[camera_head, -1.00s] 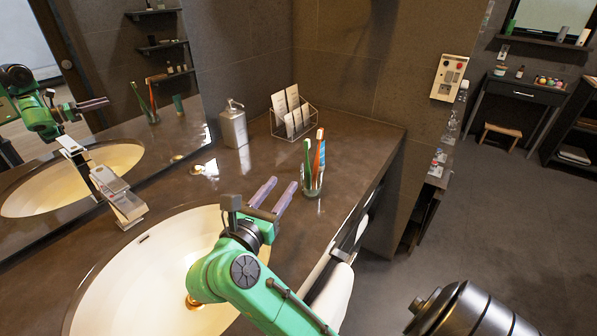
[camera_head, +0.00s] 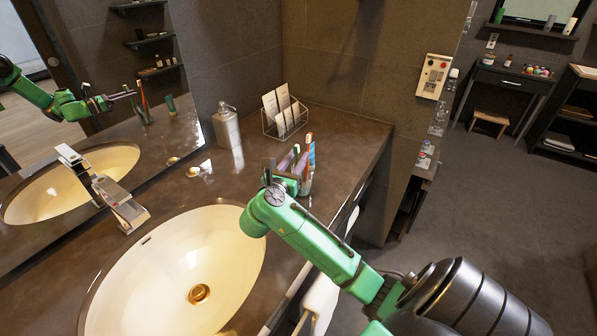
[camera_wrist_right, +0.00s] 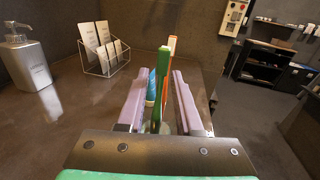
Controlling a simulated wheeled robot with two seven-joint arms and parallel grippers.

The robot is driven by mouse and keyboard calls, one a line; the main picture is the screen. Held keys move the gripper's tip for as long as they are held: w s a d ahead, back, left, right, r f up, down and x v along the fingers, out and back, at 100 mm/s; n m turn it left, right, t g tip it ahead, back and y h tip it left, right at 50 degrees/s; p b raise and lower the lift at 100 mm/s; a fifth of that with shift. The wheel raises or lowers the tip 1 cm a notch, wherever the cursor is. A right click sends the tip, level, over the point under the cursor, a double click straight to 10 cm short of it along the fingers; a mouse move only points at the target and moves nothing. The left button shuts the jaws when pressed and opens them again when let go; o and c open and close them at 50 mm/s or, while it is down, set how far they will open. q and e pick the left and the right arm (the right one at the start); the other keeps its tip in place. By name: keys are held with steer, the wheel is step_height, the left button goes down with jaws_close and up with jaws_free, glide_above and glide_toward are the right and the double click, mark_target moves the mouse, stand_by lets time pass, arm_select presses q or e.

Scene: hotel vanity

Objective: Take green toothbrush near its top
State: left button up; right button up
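My right gripper (camera_head: 292,162) is at the toothbrush glass (camera_head: 306,184) on the counter, its lilac fingers open. In the right wrist view, the green toothbrush (camera_wrist_right: 162,68) stands upright between the fingers (camera_wrist_right: 160,92), with gaps visible on its sides. In the head view the orange toothbrush (camera_head: 309,140) and the blue tube (camera_head: 312,155) show beside the gripper. The green toothbrush is mostly hidden there by my gripper. My left gripper is not in view.
A wire holder with cards (camera_head: 284,118) and a soap dispenser (camera_head: 227,125) stand behind the glass. The sink (camera_head: 180,265) and faucet (camera_head: 120,203) are to the left. A mirror (camera_head: 90,80) lines the wall. The counter's right edge is close to the glass.

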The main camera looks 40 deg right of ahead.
jaws_close()
stand_by(1.2)
